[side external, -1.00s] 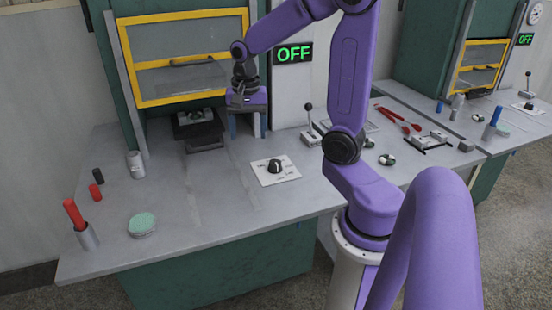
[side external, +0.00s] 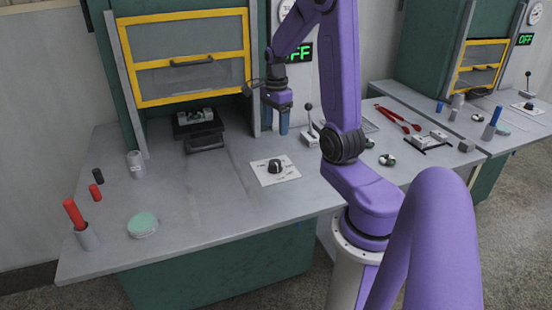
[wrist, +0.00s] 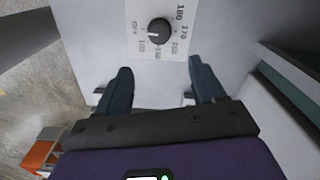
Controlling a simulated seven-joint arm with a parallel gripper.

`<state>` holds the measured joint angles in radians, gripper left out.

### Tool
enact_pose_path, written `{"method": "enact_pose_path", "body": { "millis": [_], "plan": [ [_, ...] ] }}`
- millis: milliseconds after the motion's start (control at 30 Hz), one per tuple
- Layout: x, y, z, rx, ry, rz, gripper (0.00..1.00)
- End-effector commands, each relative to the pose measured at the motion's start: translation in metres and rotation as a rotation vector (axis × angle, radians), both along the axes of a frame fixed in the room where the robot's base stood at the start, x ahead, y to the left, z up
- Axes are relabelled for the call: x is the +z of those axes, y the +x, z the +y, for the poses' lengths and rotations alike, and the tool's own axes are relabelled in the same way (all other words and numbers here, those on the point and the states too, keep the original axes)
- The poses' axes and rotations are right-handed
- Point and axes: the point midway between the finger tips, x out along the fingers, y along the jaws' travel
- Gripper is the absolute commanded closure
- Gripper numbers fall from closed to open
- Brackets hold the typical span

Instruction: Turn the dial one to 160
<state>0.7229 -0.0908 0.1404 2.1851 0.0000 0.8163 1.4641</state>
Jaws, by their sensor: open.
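The dial (side external: 275,166) is a dark knob on a white square plate, flat on the grey bench in the side external view. In the wrist view the dial (wrist: 159,31) is at the top centre, with numbers and OFF printed around it. A light mark on the knob is visible, but I cannot tell which number it points at. My gripper (side external: 276,131) points down above the bench, behind the dial and apart from it. In the wrist view its two blue fingers (wrist: 160,82) are spread wide with nothing between them.
A lever (side external: 309,120) stands right of my gripper. A black tray (side external: 200,130) with a small part lies before the yellow-framed window (side external: 180,58), which is raised. A green OFF display (side external: 300,52) is on the wall.

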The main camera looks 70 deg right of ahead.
Motion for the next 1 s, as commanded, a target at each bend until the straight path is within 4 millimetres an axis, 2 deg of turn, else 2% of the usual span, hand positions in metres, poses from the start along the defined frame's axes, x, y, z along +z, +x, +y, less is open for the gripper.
{"method": "enact_pose_path", "body": {
  "millis": [200,600,800,1000],
  "plan": [
    [-0.043,-0.001,0.001,0.000,0.005,0.006,0.31],
    [-0.106,-0.002,0.001,0.001,0.004,0.005,0.31],
    [-0.124,-0.001,0.001,0.002,0.001,0.002,0.31],
    [-0.131,0.000,0.000,0.001,0.000,0.000,0.31]
  ]
}}
